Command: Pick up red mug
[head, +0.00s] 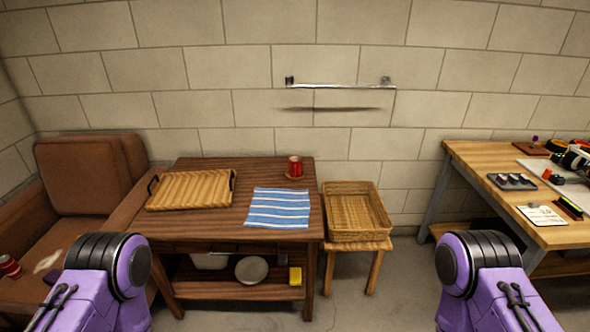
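The red mug (295,166) stands upright on a small round coaster (295,177) near the back right of the dark wooden table (205,225). Nothing touches the mug except the coaster under it. My two purple arms show at the bottom left and bottom right of the head view, well short of the mug. Neither of my grippers is in the picture.
A wooden tray (190,191) and a striped blue cloth (278,208) lie on the table. A wicker basket (355,212) sits on a stool to the right. A brown armchair (85,185) stands left, a cluttered workbench (500,170) right. A metal rail (340,85) is on the wall.

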